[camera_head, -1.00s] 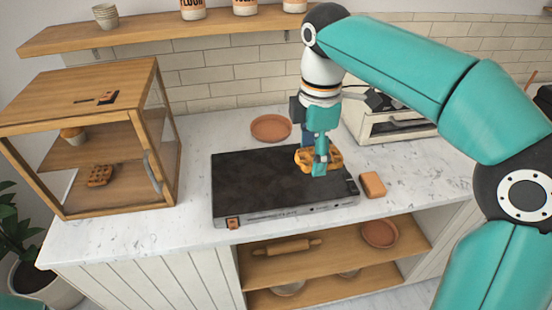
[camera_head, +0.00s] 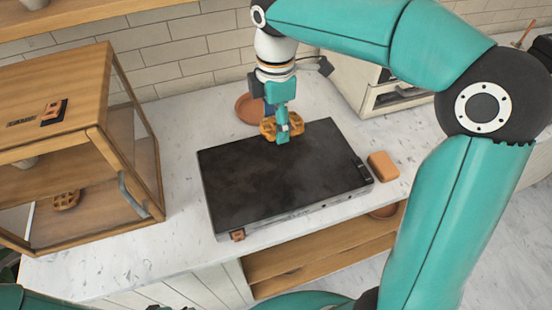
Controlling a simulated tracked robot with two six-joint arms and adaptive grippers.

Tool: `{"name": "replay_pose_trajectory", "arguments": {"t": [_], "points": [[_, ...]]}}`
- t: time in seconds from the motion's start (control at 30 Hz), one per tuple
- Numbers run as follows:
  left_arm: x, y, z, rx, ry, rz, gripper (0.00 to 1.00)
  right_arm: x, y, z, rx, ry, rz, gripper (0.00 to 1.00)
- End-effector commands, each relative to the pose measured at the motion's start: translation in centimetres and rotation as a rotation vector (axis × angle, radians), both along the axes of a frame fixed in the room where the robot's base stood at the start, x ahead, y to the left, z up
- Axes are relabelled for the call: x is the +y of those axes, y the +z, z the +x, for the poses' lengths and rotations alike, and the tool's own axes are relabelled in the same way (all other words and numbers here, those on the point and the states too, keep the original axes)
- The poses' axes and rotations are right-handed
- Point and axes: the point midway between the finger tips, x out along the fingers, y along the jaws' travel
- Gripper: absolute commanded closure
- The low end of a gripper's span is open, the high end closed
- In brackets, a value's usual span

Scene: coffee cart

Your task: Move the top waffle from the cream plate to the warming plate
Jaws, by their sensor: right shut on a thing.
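A golden-brown waffle (camera_head: 267,126) is held by my right gripper (camera_head: 283,132), which is shut on it from above. The waffle shows on both sides of the fingers, at the back edge of the black, flat warming plate (camera_head: 270,175). I cannot tell whether it touches the plate. The warming plate's top is otherwise bare. I see no cream plate in view. My left gripper is out of view.
A terracotta dish (camera_head: 247,108) lies behind the warming plate, partly hidden by my right gripper. An orange-brown block (camera_head: 383,165) lies right of the plate. A wooden display case (camera_head: 100,120) stands left, and a cream oven (camera_head: 365,90) behind right. Marble counter (camera_head: 180,130) shows between them.

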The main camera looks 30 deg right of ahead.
Motion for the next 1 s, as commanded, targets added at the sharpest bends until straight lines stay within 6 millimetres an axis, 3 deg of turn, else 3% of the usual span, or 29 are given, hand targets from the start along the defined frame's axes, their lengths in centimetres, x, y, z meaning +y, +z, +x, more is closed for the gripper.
{"name": "replay_pose_trajectory", "arguments": {"t": [0.1, 0.3, 0.57, 0.8, 1.0], "points": [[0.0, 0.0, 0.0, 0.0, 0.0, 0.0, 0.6, 0.0, -3.4, -0.1, 0.007, -0.002, 0.0, 0.67], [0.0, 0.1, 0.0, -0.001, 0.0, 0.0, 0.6, -0.1, -7.7, -0.1, 0.004, -0.001, 0.0, 0.67], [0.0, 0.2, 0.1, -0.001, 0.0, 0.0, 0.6, 0.0, -9.8, 0.0, 0.002, -0.001, -0.001, 0.67], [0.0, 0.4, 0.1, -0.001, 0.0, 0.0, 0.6, 0.0, -13.0, 0.0, 0.002, 0.0, 0.0, 0.67], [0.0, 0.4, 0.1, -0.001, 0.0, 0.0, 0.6, 0.0, -13.6, 0.1, -0.001, 0.0, 0.0, 0.67]]}}
